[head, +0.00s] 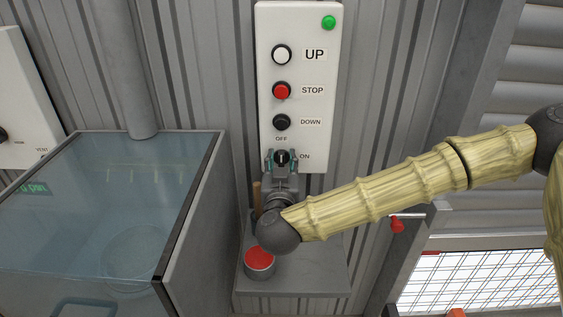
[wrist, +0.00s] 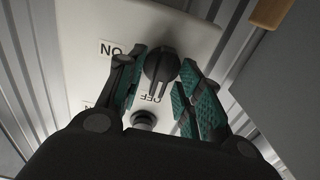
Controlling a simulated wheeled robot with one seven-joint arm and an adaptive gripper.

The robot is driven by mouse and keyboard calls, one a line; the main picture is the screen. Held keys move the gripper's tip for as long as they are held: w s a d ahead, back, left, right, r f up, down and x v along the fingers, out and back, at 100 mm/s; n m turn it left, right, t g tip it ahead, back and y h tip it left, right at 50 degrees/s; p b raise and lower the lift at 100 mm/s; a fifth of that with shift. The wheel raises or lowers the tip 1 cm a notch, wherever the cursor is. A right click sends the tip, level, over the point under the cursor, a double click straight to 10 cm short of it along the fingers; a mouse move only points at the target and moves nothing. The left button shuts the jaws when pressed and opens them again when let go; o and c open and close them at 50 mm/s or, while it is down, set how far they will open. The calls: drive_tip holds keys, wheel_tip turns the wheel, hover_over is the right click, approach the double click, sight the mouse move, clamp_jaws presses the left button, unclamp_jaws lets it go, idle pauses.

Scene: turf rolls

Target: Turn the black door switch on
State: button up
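The black door switch (head: 282,157) is a rotary knob at the bottom of a white control panel (head: 331,90), with OFF printed above it and ON to its right. Its pale mark looks upright, towards OFF. It also shows in the wrist view (wrist: 161,64), where its grip lies towards the OFF label. My gripper (head: 282,160) is open, with one finger on each side of the knob. Small gaps seem to show beside the knob in the head view. In the wrist view my gripper (wrist: 163,75) straddles it, and whether either pad touches is unclear.
Above the switch are black DOWN (head: 282,122), red STOP (head: 282,90) and white UP (head: 282,54) buttons and a green lamp (head: 328,22). A red-topped can (head: 259,262) stands on a grey ledge (head: 318,268) below. A glass-topped tank (head: 95,200) is at left.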

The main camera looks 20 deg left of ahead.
clamp_jaws()
